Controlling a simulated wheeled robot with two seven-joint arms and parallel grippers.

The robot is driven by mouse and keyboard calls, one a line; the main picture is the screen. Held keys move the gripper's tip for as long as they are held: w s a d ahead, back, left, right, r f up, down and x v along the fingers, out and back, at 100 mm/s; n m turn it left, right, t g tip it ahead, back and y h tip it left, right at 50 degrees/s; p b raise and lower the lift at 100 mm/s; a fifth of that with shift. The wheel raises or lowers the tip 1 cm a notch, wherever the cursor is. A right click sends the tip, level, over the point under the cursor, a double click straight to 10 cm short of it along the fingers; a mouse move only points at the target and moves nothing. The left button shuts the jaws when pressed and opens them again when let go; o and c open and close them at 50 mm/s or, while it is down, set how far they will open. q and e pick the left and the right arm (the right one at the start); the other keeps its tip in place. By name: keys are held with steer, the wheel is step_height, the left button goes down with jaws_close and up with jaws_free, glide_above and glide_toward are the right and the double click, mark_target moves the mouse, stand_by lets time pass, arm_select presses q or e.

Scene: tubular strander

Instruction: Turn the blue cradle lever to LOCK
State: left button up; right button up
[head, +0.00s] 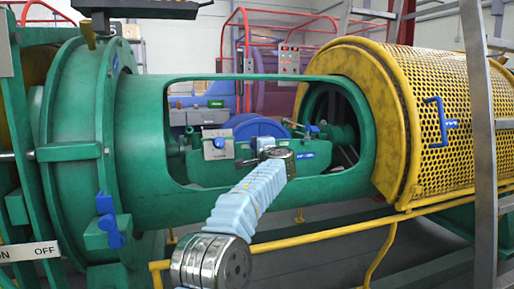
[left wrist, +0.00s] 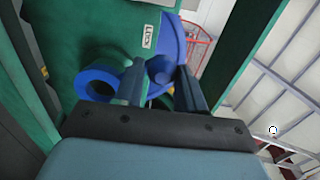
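In the head view my left arm reaches into the window of the green tube, and my left gripper (head: 263,147) is small and partly hidden by its wrist beside the green cradle (head: 238,155). In the left wrist view my left gripper (left wrist: 161,84) has its fingers apart. A curved blue part (left wrist: 170,45) shows beyond and between them; I cannot tell if they touch. A blue ring (left wrist: 98,83) lies left of the left finger. A white LOCK label (left wrist: 148,36) sits on green metal above. Which blue part is the lever is unclear. My right gripper is out of view.
The green tube (head: 260,218) frames the window around my arm. A pale plate with a blue knob (head: 219,143) stands left of my gripper. A yellow perforated guard (head: 440,130) is at right, and a yellow rail (head: 320,237) runs in front.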

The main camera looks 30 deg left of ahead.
arm_select(q)
steer(key=o, duration=0.3)
steer(key=b+v, duration=0.2)
steer(key=v, duration=1.1)
steer(key=shift+s+d, duration=0.25)
steer(key=shift+s, duration=0.05)
